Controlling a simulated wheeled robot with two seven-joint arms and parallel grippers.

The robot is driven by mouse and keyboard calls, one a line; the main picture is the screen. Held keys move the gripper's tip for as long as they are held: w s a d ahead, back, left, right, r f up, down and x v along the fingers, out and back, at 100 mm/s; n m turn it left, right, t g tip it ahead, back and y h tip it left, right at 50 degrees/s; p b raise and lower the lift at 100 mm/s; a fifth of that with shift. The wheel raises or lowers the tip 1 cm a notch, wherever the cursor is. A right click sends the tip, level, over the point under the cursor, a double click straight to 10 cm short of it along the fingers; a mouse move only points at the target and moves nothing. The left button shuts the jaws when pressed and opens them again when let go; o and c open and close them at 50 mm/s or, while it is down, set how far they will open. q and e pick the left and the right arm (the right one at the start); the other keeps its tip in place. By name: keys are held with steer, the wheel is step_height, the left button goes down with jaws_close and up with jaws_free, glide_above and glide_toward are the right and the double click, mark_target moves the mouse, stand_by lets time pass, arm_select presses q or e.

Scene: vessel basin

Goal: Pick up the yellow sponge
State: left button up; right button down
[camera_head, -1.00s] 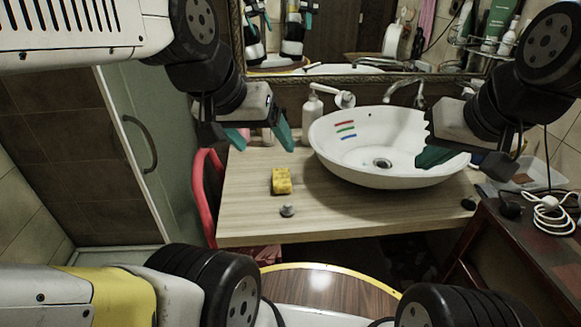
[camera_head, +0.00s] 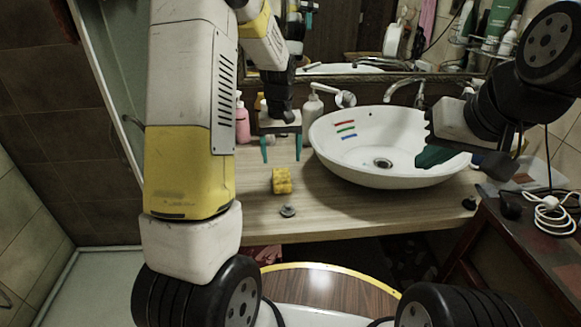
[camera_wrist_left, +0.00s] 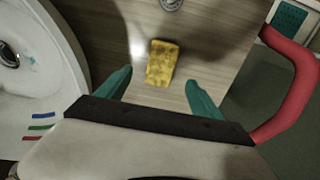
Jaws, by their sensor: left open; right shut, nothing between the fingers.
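The yellow sponge (camera_head: 282,181) lies on the wooden counter (camera_head: 330,208), left of the white basin. It also shows in the left wrist view (camera_wrist_left: 162,63), ahead of and between the two teal fingers. My left gripper (camera_head: 281,158) is open and empty, its fingers pointing down above the counter just behind the sponge. In the left wrist view my left gripper (camera_wrist_left: 157,93) has its fingers spread wider than the sponge, not touching it. My right gripper (camera_head: 434,156) is shut and empty over the right side of the basin, partly hidden by its own wrist.
The white basin (camera_head: 350,165) with a faucet (camera_head: 406,92) stands right of the sponge. A grey stopper (camera_head: 288,211) lies in front of the sponge. Pink (camera_head: 242,122) and white (camera_head: 313,108) bottles stand at the back.

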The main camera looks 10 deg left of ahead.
mark_target(281, 176)
arm_select(q)
steer(key=shift+w+f, duration=0.25)
steer(key=shift+f, duration=0.65)
step_height(281, 176, down, 7)
steer(key=shift+s+a+f, duration=0.1)
steer(key=shift+s, duration=0.05)
steer(key=shift+c, duration=0.3)
steer(key=c, duration=1.5)
step_height(281, 176, up, 10)
steer(key=shift+r, duration=0.1)
